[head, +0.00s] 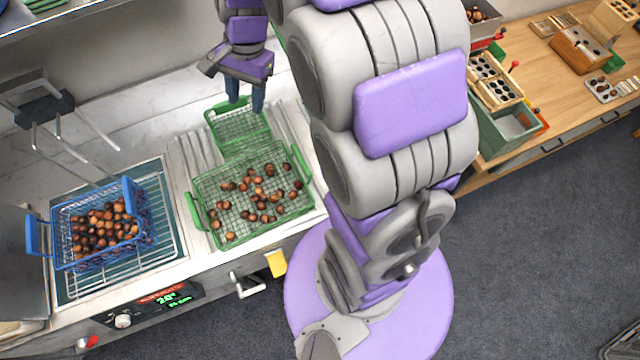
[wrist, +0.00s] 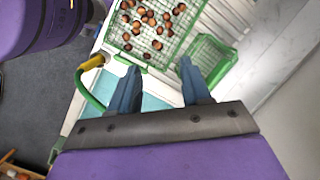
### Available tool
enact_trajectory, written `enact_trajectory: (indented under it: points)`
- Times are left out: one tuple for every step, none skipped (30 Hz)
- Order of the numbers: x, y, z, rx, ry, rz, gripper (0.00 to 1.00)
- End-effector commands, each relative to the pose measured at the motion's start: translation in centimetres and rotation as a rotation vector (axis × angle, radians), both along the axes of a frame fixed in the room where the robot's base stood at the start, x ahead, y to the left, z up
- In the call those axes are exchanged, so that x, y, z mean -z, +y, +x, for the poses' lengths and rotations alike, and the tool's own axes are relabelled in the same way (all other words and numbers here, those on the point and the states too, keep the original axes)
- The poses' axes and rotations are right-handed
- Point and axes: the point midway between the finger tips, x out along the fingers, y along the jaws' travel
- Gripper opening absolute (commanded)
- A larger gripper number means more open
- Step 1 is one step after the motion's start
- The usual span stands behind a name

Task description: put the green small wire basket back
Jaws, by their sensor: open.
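The green small wire basket (head: 238,130) stands empty on the ridged counter, directly behind a larger green wire basket (head: 205,190) that holds chestnuts. The two baskets' edges meet or overlap in the picture; I cannot tell if they touch. My gripper (head: 245,100) is open, its blue fingers pointing down over the small basket's far end. In the wrist view, my gripper (wrist: 161,82) has nothing between its fingers. The small basket (wrist: 222,62) shows beyond the right finger, and the larger basket (wrist: 128,42) lies farther up.
A blue wire basket (head: 142,235) full of chestnuts sits on a rack at the left, below a grey hook frame (head: 75,110). A wooden bench (head: 545,95) with trays and boxes is at the right. Bare counter (head: 160,125) lies left of the small basket.

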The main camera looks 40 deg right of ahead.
Motion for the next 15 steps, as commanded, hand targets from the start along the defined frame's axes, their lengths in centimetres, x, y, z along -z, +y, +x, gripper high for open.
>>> enact_trajectory:
  points:
    - [-0.7, 0.4, -2.1, -0.068, -0.005, -0.012, 0.48]
    - [-1.1, 0.6, -3.2, -0.111, -0.011, -0.019, 0.48]
    - [-1.5, 0.7, -4.6, -0.168, -0.016, -0.028, 0.48]
    - [-1.7, 0.8, -5.8, -0.209, -0.016, -0.033, 0.48]
    - [-1.9, 1.0, -7.0, -0.252, -0.019, -0.040, 0.48]
    - [-2.2, 1.0, -8.5, -0.310, -0.021, -0.048, 0.48]
    - [-2.4, 1.1, -9.5, -0.353, -0.024, -0.054, 0.48]
    - [-2.5, 1.2, -10.7, -0.395, -0.026, -0.060, 0.48]
    - [-2.6, 1.2, -12.3, -0.451, -0.025, -0.066, 0.48]
    - [-2.7, 1.2, -13.3, -0.494, -0.028, -0.071, 0.48]
    - [-2.8, 1.2, -14.4, -0.537, -0.031, -0.078, 0.48]
    - [-2.8, 1.2, -16.0, -0.592, -0.029, -0.083, 0.48]
    - [-2.8, 1.1, -17.1, -0.635, -0.029, -0.088, 0.48]
    - [-2.8, 1.0, -18.1, -0.677, -0.031, -0.093, 0.48]
    - [-2.8, 1.0, -19.4, -0.730, -0.031, -0.098, 0.48]
